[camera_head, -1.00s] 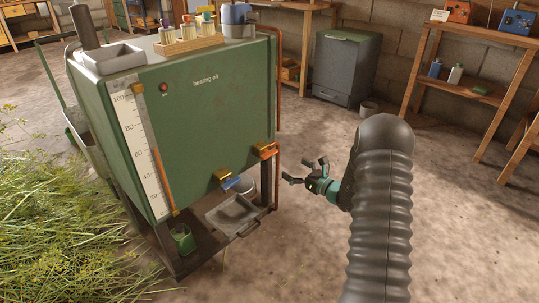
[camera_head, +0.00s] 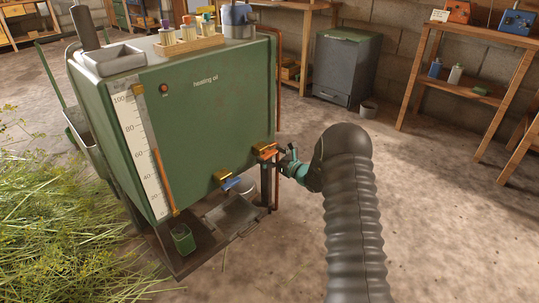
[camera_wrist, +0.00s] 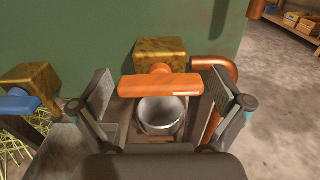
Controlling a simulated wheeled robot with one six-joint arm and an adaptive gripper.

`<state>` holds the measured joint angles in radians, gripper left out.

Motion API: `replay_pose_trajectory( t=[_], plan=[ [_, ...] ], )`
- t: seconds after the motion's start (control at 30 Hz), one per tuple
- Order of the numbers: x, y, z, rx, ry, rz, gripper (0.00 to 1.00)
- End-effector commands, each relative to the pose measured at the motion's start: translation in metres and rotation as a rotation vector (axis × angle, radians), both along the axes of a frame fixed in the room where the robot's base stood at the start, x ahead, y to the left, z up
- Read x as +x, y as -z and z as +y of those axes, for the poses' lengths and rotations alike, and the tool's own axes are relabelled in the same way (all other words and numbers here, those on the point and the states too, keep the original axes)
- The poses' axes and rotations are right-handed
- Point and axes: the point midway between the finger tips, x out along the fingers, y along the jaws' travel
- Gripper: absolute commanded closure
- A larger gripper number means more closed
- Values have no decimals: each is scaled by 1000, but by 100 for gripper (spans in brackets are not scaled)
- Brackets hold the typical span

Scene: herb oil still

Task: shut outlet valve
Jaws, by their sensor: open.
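The green tank (camera_head: 205,120), labelled "heating oil", has two brass valves low on its front. The right valve (camera_head: 264,147) has an orange lever handle (camera_wrist: 160,87) that lies crosswise in the wrist view below its brass body (camera_wrist: 160,52). The left valve (camera_head: 222,175) has a blue handle (camera_head: 231,184), which also shows in the wrist view (camera_wrist: 20,104). My gripper (camera_head: 281,158) is open in front of the right valve. In the wrist view its fingers (camera_wrist: 160,92) stand on either side of the orange handle, with gaps visible. Which valve is the outlet, I cannot tell.
A metal cup (camera_wrist: 160,114) is below the orange handle. A copper pipe (camera_wrist: 214,68) runs close to the right finger. A grey tray (camera_head: 232,213) and a green cup (camera_head: 183,239) sit under the tank.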

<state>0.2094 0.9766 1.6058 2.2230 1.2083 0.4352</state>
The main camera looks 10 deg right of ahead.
Motion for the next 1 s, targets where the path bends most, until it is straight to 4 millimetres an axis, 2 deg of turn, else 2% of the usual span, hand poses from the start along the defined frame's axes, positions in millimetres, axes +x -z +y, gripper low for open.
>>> replay_pose_trajectory(
  t=[0.13, 0.17, 0.33, 0.37, 0.73, 1.0],
  plan=[
    [0, 0, 0, 0, 0, 0, 0],
    [0, 0, 0, 0, 0, 0, 5],
    [0, 0, 0, 0, 0, 0, 48],
    [0, 0, 0, 0, 0, 0, 52],
    [0, 3, -1, -37, 1, -28, 52],
    [-1, 7, 0, -177, 1, -131, 52]
  ],
)
